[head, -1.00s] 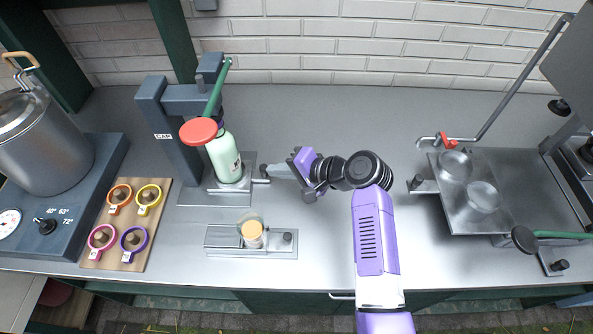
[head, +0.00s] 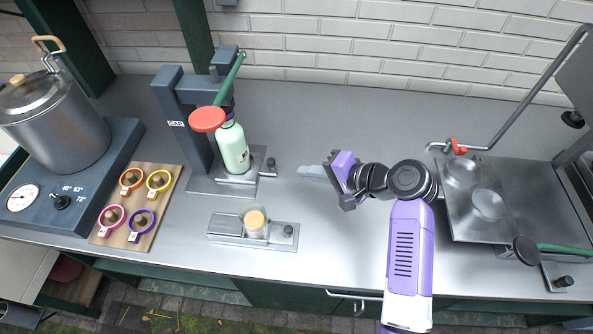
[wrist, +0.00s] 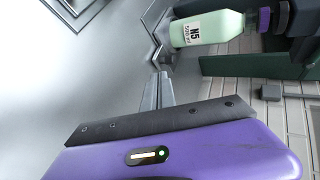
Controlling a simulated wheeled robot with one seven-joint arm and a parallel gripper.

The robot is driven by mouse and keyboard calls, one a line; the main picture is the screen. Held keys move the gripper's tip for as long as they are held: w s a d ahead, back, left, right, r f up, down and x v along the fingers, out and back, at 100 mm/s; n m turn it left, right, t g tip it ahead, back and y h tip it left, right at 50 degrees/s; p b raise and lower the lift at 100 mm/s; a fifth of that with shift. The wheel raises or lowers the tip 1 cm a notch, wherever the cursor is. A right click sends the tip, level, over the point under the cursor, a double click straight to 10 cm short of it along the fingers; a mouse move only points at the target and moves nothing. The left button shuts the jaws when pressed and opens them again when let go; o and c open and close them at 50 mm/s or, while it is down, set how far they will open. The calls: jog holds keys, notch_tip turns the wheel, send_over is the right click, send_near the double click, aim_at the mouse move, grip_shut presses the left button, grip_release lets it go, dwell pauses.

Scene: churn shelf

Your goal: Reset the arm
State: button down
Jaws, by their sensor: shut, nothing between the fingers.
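My gripper (head: 312,172) is over the grey counter, right of the capping press. Its fingers are together with nothing between them. In the wrist view the closed fingers (wrist: 157,92) point toward the press base. The arm is bent, reaching in from the front edge of the counter. A pale green bottle (head: 233,148) stands upright on the press (head: 170,120), under its head; it also shows in the wrist view (wrist: 207,28), apart from my fingers.
A small jar with a tan top (head: 255,222) stands on a metal fixture (head: 225,226). Several coloured rings (head: 113,217) lie on a wooden board at left, near a steel pot (head: 55,120). A metal plate station (head: 470,225) is close to my arm at right. The back middle counter is clear.

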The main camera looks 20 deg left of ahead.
jog(key=v, duration=0.6)
jog(key=shift+w, duration=0.1)
